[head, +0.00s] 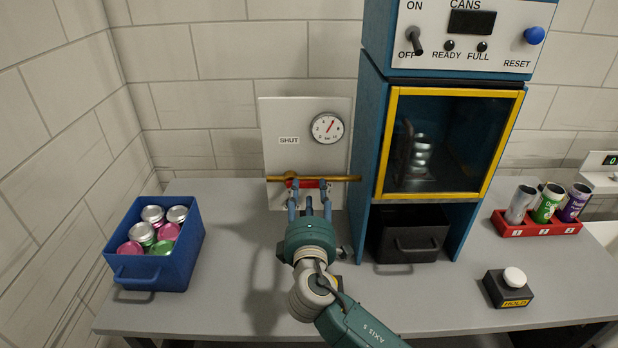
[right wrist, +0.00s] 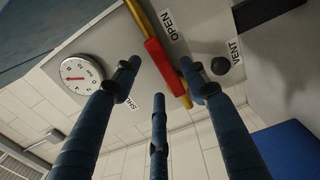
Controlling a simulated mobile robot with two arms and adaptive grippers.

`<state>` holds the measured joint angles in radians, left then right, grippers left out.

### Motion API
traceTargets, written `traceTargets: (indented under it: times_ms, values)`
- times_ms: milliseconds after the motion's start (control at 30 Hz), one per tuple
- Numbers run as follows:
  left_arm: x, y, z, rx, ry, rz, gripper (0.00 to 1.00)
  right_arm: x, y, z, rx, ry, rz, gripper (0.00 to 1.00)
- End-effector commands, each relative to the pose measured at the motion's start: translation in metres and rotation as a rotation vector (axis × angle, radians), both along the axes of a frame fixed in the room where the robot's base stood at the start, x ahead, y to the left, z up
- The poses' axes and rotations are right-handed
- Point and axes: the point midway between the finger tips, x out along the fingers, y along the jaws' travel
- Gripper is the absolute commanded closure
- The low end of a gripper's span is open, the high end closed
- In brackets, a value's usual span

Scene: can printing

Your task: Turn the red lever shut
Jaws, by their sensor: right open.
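The red lever (head: 312,184) lies along the horizontal brass pipe in front of a pale panel (head: 303,108). In the right wrist view the red lever (right wrist: 158,66) runs in line with the pipe, close to the OPEN label; the SHUT label is off to the side. My right gripper (head: 308,196) is open, with its fingers spread at the lever. In the right wrist view its fingers (right wrist: 157,86) show on both sides of the lever; I cannot tell whether they touch it. My left gripper is not in view.
A round gauge (head: 327,127) sits above the pipe. A black knob (right wrist: 221,65) is by the VENT label. The blue-and-yellow machine (head: 376,150) stands close on the right. A blue bin (head: 150,272) of cans stands left; a red can rack (head: 540,231) is far right.

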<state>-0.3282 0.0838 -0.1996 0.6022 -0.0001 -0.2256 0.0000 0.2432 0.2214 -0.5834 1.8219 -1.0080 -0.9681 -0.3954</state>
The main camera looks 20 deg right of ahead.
Motion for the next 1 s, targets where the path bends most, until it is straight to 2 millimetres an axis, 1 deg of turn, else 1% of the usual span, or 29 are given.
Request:
traceTargets:
  times_ms: [33, 100, 167, 233, 300, 333, 400, 467, 633, 733, 833, 867, 1000]
  values:
    - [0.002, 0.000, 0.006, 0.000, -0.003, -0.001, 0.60, 0.010, -0.003, 0.004, -0.003, 0.000, -0.001, 0.56]
    - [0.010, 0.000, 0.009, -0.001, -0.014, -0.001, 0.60, 0.020, -0.006, 0.003, -0.002, 0.002, -0.002, 0.56]
    - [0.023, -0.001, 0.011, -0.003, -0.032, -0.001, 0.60, 0.027, -0.008, 0.002, -0.001, 0.001, 0.000, 0.56]
    - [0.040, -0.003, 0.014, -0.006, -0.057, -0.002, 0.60, 0.034, -0.010, 0.001, 0.001, 0.002, -0.001, 0.56]
    - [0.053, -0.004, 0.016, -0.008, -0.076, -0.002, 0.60, 0.038, -0.011, 0.001, 0.002, 0.002, -0.001, 0.56]
    - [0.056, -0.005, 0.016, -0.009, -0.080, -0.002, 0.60, 0.039, -0.011, 0.000, 0.002, 0.002, 0.000, 0.56]
    - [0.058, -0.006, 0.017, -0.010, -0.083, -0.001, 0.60, 0.040, -0.012, -0.001, 0.003, 0.002, 0.000, 0.56]
    - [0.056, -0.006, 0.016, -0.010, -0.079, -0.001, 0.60, 0.041, -0.012, -0.001, 0.003, 0.002, 0.000, 0.56]
    - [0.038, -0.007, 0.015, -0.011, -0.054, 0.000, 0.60, 0.041, -0.012, -0.001, 0.003, 0.002, 0.000, 0.56]
    - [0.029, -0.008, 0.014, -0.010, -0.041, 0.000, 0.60, 0.040, -0.012, -0.001, 0.003, 0.002, 0.000, 0.76]
    - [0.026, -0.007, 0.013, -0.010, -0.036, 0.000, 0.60, 0.040, -0.012, -0.001, 0.003, 0.002, 0.000, 0.96]
    - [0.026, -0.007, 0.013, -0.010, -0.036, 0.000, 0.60, 0.040, -0.012, -0.001, 0.003, 0.002, 0.000, 1.00]
    - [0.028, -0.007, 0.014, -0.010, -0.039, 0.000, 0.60, 0.040, -0.012, -0.001, 0.003, 0.002, 0.000, 1.00]
